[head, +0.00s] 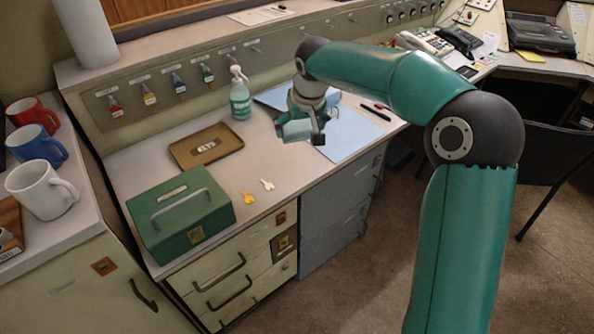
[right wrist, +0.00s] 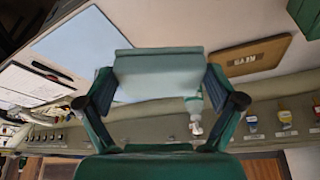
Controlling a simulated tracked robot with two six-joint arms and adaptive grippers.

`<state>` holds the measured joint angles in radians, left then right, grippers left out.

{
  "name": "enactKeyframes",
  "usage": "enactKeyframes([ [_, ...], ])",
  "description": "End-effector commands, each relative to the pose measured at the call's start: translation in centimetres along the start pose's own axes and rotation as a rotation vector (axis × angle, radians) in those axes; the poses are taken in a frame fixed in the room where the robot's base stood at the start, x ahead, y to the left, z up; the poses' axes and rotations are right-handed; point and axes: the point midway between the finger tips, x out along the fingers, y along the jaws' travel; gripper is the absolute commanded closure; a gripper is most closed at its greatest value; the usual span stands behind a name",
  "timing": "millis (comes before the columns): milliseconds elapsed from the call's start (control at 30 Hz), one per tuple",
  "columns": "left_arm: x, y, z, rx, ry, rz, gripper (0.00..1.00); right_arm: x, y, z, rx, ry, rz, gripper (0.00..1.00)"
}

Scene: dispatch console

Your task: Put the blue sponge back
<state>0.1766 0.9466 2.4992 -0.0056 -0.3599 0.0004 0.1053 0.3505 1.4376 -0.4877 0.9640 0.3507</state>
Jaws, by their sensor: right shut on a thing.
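The pale blue sponge (head: 294,131) is held by my right gripper (head: 305,125) above the desk, near the left edge of a light blue mat (head: 350,135). In the right wrist view the sponge (right wrist: 158,72) lies across between the two fingers of my right gripper (right wrist: 160,88), which are shut on it. A white-capped spray bottle (head: 240,97) stands upright to the left of the gripper; it also shows in the right wrist view (right wrist: 194,110), partly behind the sponge. My left gripper is not in view.
Pens (head: 375,112) lie right of the mat. A panel with several key tags (head: 150,97) rises behind. Mugs (head: 45,190) stand at far left.

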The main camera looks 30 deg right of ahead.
Motion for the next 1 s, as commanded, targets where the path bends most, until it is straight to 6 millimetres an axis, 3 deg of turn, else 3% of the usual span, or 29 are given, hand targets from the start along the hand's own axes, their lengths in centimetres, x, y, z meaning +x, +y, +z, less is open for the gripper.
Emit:
enactKeyframes([
  [100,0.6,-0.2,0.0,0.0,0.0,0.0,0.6,3.5,-0.1,1.4,-0.005,-0.006,0.001,0.4],
  [300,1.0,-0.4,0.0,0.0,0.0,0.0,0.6,7.7,-0.3,3.0,-0.006,-0.003,-0.001,0.4],
  [633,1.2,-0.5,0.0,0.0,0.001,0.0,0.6,10.2,-0.4,4.0,-0.008,-0.002,-0.001,0.4],
  [833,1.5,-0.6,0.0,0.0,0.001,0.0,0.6,12.8,-0.4,5.0,-0.008,-0.002,-0.001,0.4],
  [1000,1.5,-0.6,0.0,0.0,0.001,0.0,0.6,13.3,-0.4,5.2,-0.007,0.001,-0.002,0.4],
])
